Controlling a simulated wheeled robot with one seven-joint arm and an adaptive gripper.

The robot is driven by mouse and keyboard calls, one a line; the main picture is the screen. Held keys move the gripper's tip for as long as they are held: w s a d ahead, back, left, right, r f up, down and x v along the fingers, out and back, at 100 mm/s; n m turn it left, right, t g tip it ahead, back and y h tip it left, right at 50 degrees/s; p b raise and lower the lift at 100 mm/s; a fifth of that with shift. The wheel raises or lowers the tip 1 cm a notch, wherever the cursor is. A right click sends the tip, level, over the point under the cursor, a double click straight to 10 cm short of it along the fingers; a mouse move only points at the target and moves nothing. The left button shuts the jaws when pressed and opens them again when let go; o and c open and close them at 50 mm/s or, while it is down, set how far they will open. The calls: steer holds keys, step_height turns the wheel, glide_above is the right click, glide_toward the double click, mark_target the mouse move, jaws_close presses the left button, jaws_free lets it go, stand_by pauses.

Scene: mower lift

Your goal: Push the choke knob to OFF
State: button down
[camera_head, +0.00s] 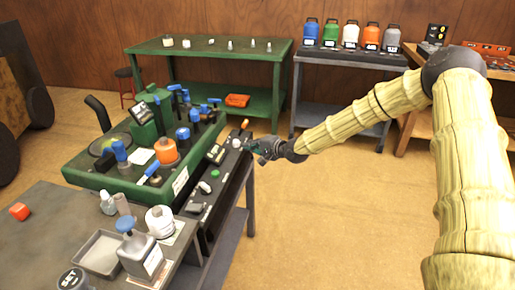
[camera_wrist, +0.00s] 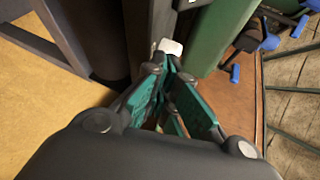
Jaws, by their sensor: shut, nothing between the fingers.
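A small white knob (camera_head: 236,143), which I take to be the choke knob, sits on the dark control panel (camera_head: 227,187) along the right side of the green bench. In the wrist view the white knob (camera_wrist: 168,47) shows just beyond my fingertips. My gripper (camera_head: 249,145) is shut and empty, pointing left at the knob from its right side. In the wrist view the teal fingers of my gripper (camera_wrist: 164,66) meet at the tips close to the knob. I cannot tell whether they touch it. No OFF mark is readable.
A green button (camera_head: 214,174) and a white knob (camera_head: 204,187) sit nearer on the same panel. The green bench (camera_head: 82,172) holds blue-handled parts and an orange part (camera_head: 166,151). A grey table (camera_head: 45,235) stands in front. Open floor (camera_head: 320,220) lies to the right.

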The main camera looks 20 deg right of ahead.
mark_target(237, 142)
steer(key=shift+w+a, duration=0.5)
steer(key=shift+w, duration=0.35)
steer(key=w+a, duration=0.2)
steer(key=a, duration=0.1)
steer(key=shift+b, duration=0.3)
